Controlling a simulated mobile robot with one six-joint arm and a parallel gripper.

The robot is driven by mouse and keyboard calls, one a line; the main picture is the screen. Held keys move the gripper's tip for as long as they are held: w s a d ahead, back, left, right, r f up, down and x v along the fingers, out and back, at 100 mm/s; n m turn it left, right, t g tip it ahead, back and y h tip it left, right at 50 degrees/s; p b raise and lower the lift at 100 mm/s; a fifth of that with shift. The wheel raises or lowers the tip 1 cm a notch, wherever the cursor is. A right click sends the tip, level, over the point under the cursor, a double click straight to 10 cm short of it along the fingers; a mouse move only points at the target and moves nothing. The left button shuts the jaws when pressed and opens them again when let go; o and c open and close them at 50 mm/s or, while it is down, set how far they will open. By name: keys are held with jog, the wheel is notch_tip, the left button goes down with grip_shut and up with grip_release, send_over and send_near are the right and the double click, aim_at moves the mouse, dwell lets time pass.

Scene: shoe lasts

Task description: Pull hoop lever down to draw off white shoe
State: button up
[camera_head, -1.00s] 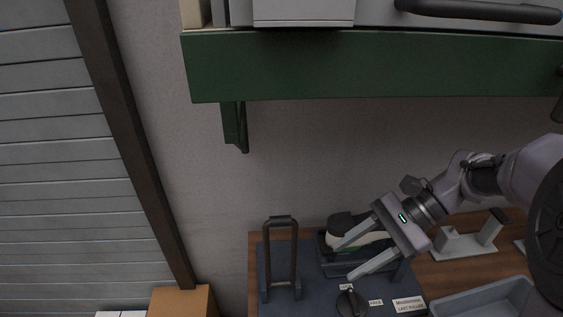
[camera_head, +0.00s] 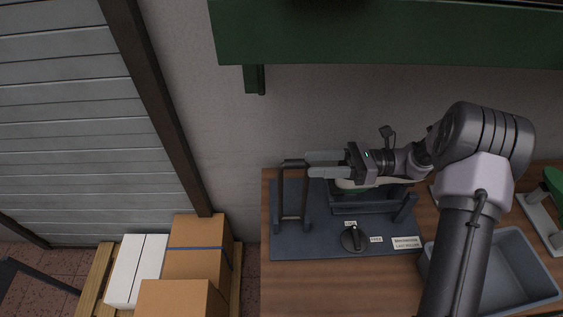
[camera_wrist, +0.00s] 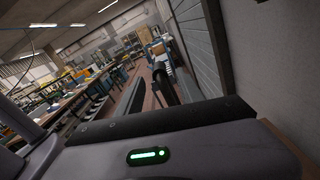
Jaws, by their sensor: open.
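The hoop lever (camera_head: 281,200), a dark upright frame with a crossbar on top, stands at the left of a dark blue base plate (camera_head: 300,248) in the head view. My gripper (camera_head: 309,164) is open, its two grey fingers pointing left, with the tips close to the hoop's upper right corner. I cannot tell whether they touch it. The pale shoe (camera_head: 350,184) sits on the fixture right of the hoop, mostly hidden under my gripper. In the wrist view a dark upright shape stands between the fingers; I cannot tell whether it is the hoop.
A dark knob (camera_head: 354,238) with small white labels is on the plate's front. A grey bin (camera_head: 512,262) is at the right, and a green last on a stand (camera_head: 541,217) is beyond it. A green shelf (camera_head: 390,40) overhangs the bench. Cardboard boxes (camera_head: 197,245) stand left of it.

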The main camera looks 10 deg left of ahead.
aim_at(282, 165)
jog(key=x, duration=0.9)
grip_shut()
dwell(1.1)
